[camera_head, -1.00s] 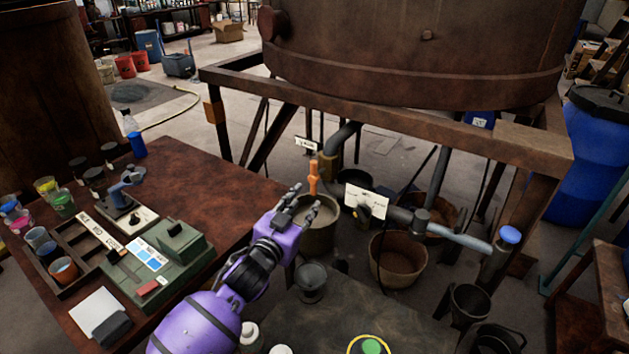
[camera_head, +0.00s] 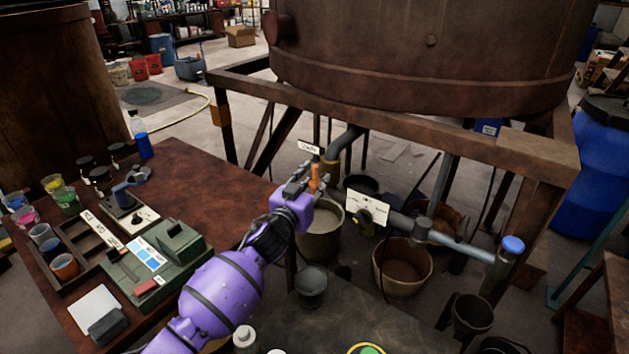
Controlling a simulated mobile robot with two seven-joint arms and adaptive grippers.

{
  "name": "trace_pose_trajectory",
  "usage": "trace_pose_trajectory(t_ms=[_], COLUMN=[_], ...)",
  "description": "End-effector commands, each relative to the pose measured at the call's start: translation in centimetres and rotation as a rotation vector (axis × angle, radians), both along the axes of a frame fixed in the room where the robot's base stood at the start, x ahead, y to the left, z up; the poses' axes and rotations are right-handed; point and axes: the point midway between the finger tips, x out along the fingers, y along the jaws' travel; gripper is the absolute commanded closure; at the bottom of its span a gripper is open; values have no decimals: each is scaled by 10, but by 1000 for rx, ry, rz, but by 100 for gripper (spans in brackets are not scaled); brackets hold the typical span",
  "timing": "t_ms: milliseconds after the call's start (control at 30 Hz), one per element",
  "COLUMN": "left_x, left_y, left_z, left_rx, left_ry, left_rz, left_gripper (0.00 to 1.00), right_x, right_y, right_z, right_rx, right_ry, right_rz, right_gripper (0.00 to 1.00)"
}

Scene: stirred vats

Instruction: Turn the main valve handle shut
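An orange valve handle (camera_head: 314,179) stands upright beside the brass valve body (camera_head: 329,167) on the bent pipe under the vat. A small white tag (camera_head: 310,148) hangs just above it, its writing too small to read. My purple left gripper (camera_head: 313,178) reaches in from the lower left. Its dark fingers are apart, one on each side of the orange handle, and hide part of it. I cannot see whether either finger touches it. My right gripper is out of view.
The rusty vat (camera_head: 420,60) and its frame beam (camera_head: 400,115) overhang the valve. A bucket (camera_head: 320,240) stands below it. A white label plate (camera_head: 367,204) and a grey pipe (camera_head: 460,241) lie to the right. The brown table (camera_head: 200,185) is to the left.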

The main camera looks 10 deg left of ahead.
Motion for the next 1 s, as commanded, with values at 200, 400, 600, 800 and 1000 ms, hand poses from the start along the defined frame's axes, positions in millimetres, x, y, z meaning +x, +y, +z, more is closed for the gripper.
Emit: trace_pose_trajectory(t_ms=[200, 400, 600, 800, 1000], left_x=[2, 1, 1, 1, 1], left_y=[-1, 0, 0, 1, 0], left_z=[0, 0, 0, -1, -2], left_rx=[0, 0, 1, 17, 88], left_ry=[0, 0, 1, -5, -34], left_rz=[0, 0, 1, 2, 3], left_gripper=[67, 86, 100, 100, 100], right_x=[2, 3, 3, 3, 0], right_y=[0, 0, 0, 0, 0], right_z=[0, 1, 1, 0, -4], right_rx=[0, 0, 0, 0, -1], right_ry=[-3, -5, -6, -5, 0], right_rz=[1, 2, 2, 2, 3], right_gripper=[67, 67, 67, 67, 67])
